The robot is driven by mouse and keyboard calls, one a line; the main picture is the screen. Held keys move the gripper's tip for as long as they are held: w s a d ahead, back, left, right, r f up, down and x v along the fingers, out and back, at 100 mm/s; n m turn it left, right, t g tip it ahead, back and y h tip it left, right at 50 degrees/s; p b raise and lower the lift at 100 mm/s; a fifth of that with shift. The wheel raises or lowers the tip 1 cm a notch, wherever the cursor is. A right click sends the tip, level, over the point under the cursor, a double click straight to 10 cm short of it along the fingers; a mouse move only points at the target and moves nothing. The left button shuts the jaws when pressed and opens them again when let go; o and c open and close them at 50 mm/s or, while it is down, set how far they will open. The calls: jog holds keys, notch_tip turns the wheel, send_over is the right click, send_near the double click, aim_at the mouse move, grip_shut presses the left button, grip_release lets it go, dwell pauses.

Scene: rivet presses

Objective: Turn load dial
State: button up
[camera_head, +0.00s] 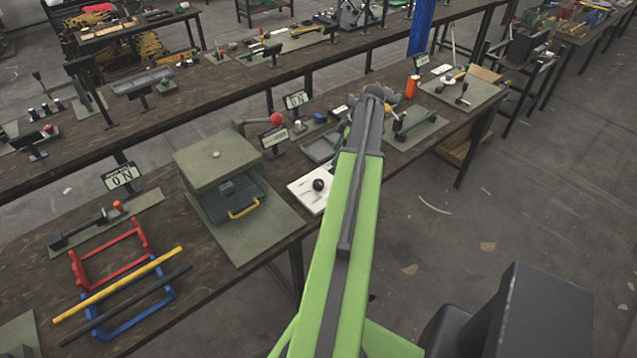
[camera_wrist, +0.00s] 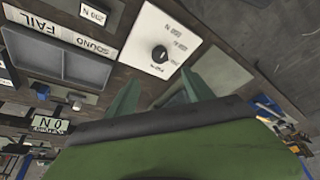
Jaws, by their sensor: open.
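The load dial (camera_head: 318,185) is a round black knob on a white panel (camera_head: 302,192) on the workbench. In the wrist view the dial (camera_wrist: 160,53) has a small white mark, and the white panel (camera_wrist: 147,24) carries printed labels too small to read surely. My gripper (camera_wrist: 162,90) is open and empty, its two green fingers spread apart. In that picture the dial lies just beyond the gap between the fingertips. The fingers do not appear to touch the dial. In the head view my arm hides the fingers.
A grey-green press box (camera_head: 215,160) with a yellow handle stands left of the dial panel. A lever with a red ball (camera_head: 277,120) and a small display stand behind it. A grey two-part tray (camera_wrist: 82,68) labelled SOUND and FAIL lies beside the panel.

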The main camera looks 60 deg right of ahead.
aim_at(319, 182)
jog(key=b+x, duration=1.3)
jog(key=x, duration=0.2)
jog(key=shift+a+f, duration=0.1)
jog(key=shift+f, duration=0.1)
jog(key=shift+r, duration=0.1)
